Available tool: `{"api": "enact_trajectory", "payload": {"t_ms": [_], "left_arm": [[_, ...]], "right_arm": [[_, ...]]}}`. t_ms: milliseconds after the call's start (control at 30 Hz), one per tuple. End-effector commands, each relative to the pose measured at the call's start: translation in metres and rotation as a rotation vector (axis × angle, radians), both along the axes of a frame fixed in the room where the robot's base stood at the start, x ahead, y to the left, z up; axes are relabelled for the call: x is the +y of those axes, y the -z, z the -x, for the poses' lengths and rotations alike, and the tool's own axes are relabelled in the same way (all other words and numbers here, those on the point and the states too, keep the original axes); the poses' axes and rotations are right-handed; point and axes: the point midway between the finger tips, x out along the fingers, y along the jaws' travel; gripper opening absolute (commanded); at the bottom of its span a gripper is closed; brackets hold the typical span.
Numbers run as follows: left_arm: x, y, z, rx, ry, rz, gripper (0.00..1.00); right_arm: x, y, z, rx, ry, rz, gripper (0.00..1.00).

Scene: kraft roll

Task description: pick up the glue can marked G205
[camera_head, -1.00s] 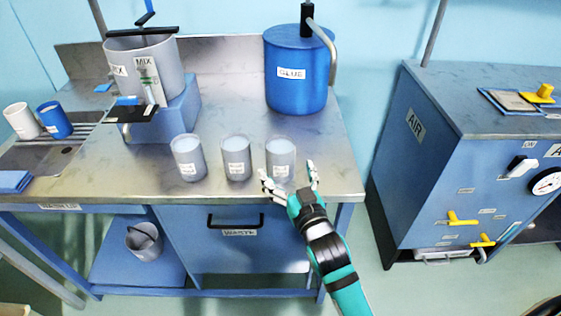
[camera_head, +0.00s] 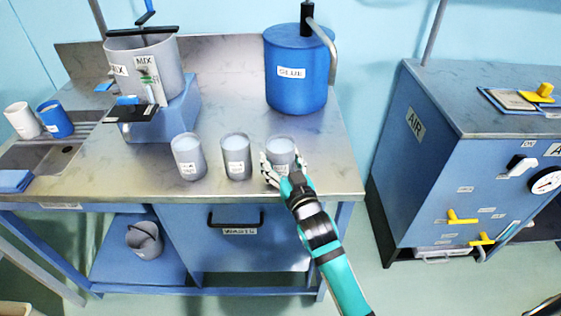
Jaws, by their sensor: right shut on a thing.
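Three grey cans with white labels stand in a row near the front of the steel table: a left can (camera_head: 188,157), a middle can (camera_head: 236,156) and a right can (camera_head: 281,148). The label print is too small to read, so I cannot tell which is G205. My right gripper (camera_head: 282,168) is shut on the right can, with fingers on both sides of it. The can is upright at the table's front edge, and its lower front is partly hidden by the gripper. My left gripper is not in view.
A blue glue drum (camera_head: 297,75) stands behind the cans. A grey mixing pot (camera_head: 145,65) sits on a blue stand at the left. A blue AIR cabinet (camera_head: 440,160) is at the right, across a gap.

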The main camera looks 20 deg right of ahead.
Motion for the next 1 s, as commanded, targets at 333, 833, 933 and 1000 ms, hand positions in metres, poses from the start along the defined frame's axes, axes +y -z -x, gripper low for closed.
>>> {"api": "enact_trajectory", "payload": {"t_ms": [333,833,933,1000], "left_arm": [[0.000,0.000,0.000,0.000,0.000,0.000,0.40],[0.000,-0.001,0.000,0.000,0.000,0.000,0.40],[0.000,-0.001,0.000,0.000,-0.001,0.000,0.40],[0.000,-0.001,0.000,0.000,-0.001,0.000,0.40]], "right_arm": [[0.000,-0.002,0.000,-0.005,-0.001,0.000,0.13],[0.000,-0.010,0.000,-0.007,0.000,0.000,0.13],[0.000,-0.015,0.000,-0.006,0.000,0.001,0.13],[0.000,-0.019,0.000,-0.006,0.000,0.001,0.13]]}}
